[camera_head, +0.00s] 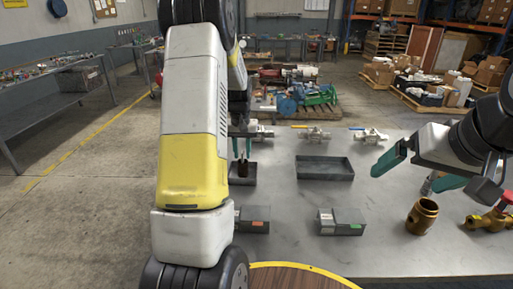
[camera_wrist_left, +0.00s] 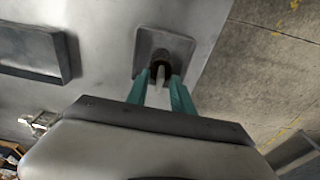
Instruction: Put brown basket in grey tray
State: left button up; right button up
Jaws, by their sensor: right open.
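A small brown basket (camera_head: 243,168) is at the small grey tray (camera_head: 252,178), left of centre on the table. In the left wrist view the brown basket (camera_wrist_left: 162,67) appears within the outline of the small grey tray (camera_wrist_left: 183,43), near its lower edge. Whether it touches the tray floor is unclear. My left gripper (camera_head: 241,148) points down over it. Its teal fingers stand apart around a pale strip at the basket, and their grip is unclear. My right gripper (camera_head: 407,178) is open and empty over the right of the table. A larger grey tray (camera_head: 325,178) is empty.
Two grey boxes, one with an orange label (camera_head: 254,220) and one with a green label (camera_head: 341,222), stand nearer. A brass fitting (camera_head: 422,216) and a red-handled valve (camera_head: 492,218) are at right. Metal valves (camera_head: 314,135) line the back. The table's middle is clear.

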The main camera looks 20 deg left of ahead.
aim_at(242, 164)
pick_arm(q)
notch_tip(242, 164, up, 12)
jog(key=s+f, duration=0.1)
jog(key=s+d+r+m+t+h, duration=0.1)
jog(key=s+d+r+m+t, duration=0.1)
jog(key=s+d+r, duration=0.75)
jog(key=s+d+t, duration=0.1)
jog(key=s+d, duration=0.2)
jog(key=s, duration=0.6)
jog(key=s+d+m+t+h, duration=0.1)
jog(key=s+d, duration=0.2)
jog(key=s, duration=0.6)
jog(key=shift+m+t+h, duration=0.3)
jog(key=shift+t, duration=0.1)
jog(key=shift+r, duration=0.1)
